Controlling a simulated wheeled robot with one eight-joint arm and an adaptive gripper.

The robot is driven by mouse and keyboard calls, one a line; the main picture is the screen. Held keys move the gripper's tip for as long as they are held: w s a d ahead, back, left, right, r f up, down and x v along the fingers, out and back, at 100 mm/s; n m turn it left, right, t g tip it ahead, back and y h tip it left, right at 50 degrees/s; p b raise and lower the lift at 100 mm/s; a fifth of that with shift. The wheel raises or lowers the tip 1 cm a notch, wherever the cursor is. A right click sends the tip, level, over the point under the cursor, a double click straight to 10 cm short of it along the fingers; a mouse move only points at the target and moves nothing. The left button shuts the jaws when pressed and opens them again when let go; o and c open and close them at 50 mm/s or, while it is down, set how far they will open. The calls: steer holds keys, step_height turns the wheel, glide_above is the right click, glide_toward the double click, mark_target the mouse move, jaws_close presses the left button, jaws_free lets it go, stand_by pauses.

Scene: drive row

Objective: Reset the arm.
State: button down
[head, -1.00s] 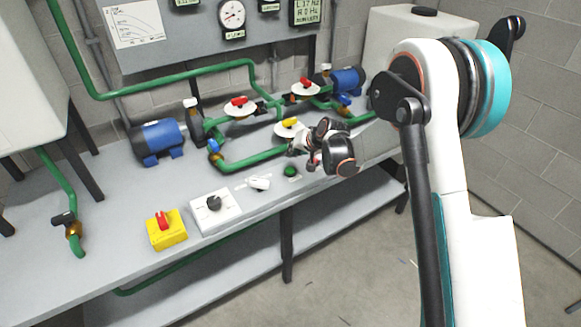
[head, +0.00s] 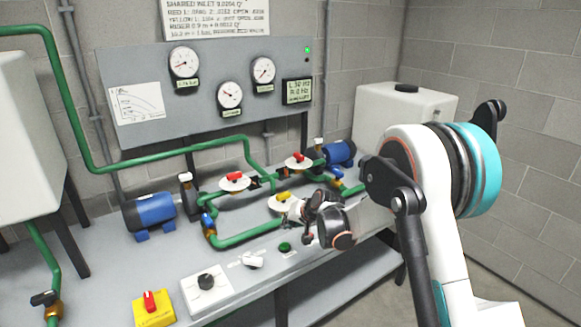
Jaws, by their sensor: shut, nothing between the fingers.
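My arm reaches in from the right over the bench. My gripper (head: 299,212) is shut and empty, just to the right of the yellow-handled valve (head: 283,199). It overlaps that valve's white disc in the head view, and I cannot tell whether it touches it. The gripper is small and partly hidden by my wrist, so its fingertips are hard to make out.
The grey bench holds green pipes (head: 245,238), two red-handled valves (head: 234,181) (head: 298,161), blue pumps (head: 150,212) (head: 340,152), a black knob (head: 206,281) and a yellow switch box (head: 153,311). A gauge panel (head: 150,75) stands behind; white tanks (head: 400,120) (head: 25,135) flank it.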

steer(key=s+d+r+h, duration=0.1)
steer(key=s+d+r, duration=0.5)
steer(key=s+r, duration=0.35)
steer(key=s+d+r+h, duration=0.2)
steer(key=s+d+r, duration=0.4)
steer(key=s+r, duration=0.35)
steer(key=s+d+h, duration=0.1)
steer(key=s+d, duration=0.2)
steer(key=s, duration=0.5)
steer(key=s+d+h, duration=0.1)
steer(key=s+d, duration=0.2)
steer(key=s, duration=0.6)
steer(key=s+d+n, duration=0.1)
steer(key=s+d, duration=0.3)
steer(key=s, duration=0.4)
steer(key=shift+s+f+h, duration=0.15)
steer(key=shift+f+h, duration=0.1)
steer(key=shift+h, duration=0.15)
